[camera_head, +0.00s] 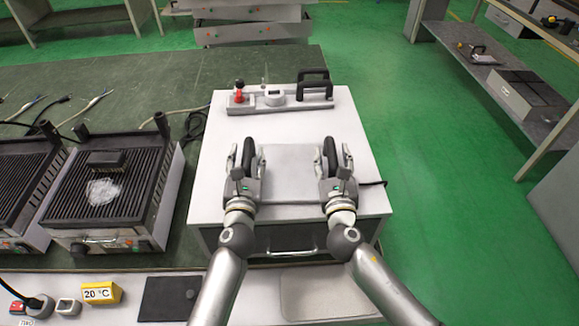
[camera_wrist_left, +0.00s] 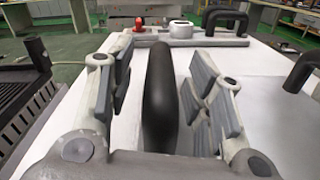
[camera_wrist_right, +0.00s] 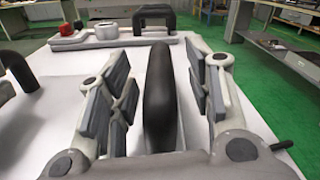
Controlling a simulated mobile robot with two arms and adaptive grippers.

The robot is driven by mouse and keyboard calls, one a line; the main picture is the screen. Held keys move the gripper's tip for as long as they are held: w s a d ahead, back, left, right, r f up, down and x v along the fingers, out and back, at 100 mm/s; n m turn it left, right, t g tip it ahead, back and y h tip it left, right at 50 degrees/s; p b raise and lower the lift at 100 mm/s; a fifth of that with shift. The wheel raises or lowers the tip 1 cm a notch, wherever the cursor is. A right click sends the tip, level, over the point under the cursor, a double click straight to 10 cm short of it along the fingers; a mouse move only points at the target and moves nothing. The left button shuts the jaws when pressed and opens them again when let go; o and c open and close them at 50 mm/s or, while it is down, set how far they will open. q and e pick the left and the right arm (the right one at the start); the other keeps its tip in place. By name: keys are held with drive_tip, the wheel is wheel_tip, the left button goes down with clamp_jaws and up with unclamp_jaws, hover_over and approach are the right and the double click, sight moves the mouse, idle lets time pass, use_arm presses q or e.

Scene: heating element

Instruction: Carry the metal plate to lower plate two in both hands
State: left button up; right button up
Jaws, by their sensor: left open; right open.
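The metal plate (camera_head: 288,172) is a flat grey square on top of a white box, between my two grippers. It has a black handle on each side. My left gripper (camera_head: 247,152) is open, with its fingers on both sides of the left black handle (camera_wrist_left: 160,95). My right gripper (camera_head: 333,155) is open, with its fingers on both sides of the right black handle (camera_wrist_right: 158,95). A gap shows between fingers and handles in both wrist views. Two ribbed grill plates stand at the left, the nearer one (camera_head: 140,180) bearing a white patch; I cannot tell which is lower plate two.
The white box (camera_head: 210,185) has a strip (camera_head: 285,107) along its back edge with a red knob and a black handle. Cables lie on the dark green table (camera_head: 150,85). A yellow 20 °C sign (camera_head: 101,292) stands at the front. Green floor is clear at the right.

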use_arm(q)
drive_tip(key=shift+w, duration=1.2)
use_arm(e)
drive_tip(key=shift+w, duration=1.2)
use_arm(q)
drive_tip(key=shift+c, duration=0.4)
use_arm(e)
drive_tip(key=shift+c, duration=0.4)
use_arm(q)
clamp_jaws()
use_arm(e)
clamp_jaws()
use_arm(q)
drive_tip(key=shift+r, duration=0.25)
use_arm(e)
drive_tip(key=shift+r, duration=0.3)
use_arm(q)
drive_tip(key=shift+w, duration=0.1)
use_arm(e)
drive_tip(key=shift+w, duration=0.1)
